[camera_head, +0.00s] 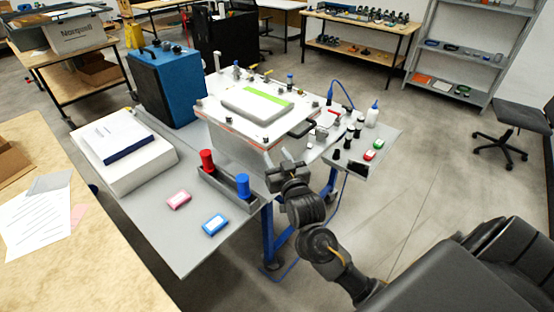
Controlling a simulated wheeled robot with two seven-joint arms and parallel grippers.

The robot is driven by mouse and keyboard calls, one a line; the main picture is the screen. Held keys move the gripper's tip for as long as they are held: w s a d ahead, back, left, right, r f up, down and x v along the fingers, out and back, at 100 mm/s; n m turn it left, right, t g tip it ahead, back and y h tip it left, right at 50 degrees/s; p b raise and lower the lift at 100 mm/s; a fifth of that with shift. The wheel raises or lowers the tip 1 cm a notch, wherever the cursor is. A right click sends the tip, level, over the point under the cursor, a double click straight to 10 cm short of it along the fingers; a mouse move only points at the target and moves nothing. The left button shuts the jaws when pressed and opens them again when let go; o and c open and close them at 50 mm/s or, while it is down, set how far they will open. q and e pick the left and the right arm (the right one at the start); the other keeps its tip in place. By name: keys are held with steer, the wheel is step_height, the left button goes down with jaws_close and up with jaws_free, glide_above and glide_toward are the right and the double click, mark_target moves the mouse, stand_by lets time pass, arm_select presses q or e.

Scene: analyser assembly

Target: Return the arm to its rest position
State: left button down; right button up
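My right arm (318,243) reaches in from the lower right. My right gripper (283,173) is at the near right edge of the grey worktable (168,237), in front of the analyser (235,148). It is beside the tray (226,194) with the red and blue cylinders. The fingers are dark and small here, so I cannot tell whether they are open or shut. I see nothing clearly held in them. My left gripper is not in view.
A red cylinder (207,162) and a blue cylinder (242,185) stand in the tray. A pink box (179,200) and a blue box (215,224) lie in front. Small bottles (349,140) stand to the right.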

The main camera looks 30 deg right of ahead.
stand_by(0.4)
step_height(320, 180, down, 18)
steer(key=n+g, duration=0.2)
steer(key=g, duration=0.1)
steer(key=s+a+f+n+g+y, duration=0.1)
steer(key=s+f+g, duration=0.3)
steer(key=f, duration=0.7)
steer(key=s+f+n+g+y, duration=0.1)
steer(key=s+f, duration=0.5)
steer(key=f, duration=0.4)
steer(key=s+f+g, duration=0.3)
steer(key=s+f, duration=0.4)
steer(key=s, duration=0.6)
steer(key=s+a+f+g+y, duration=0.1)
steer(key=s+f+g, duration=0.1)
steer(key=s+f, duration=0.6)
steer(key=s+a+f+g, duration=0.1)
steer(key=s+f+g, duration=0.2)
steer(key=s, duration=1.5)
step_height(320, 180, down, 5)
steer(key=shift+s+r+n+g, duration=0.2)
steer(key=shift+n+g, duration=0.1)
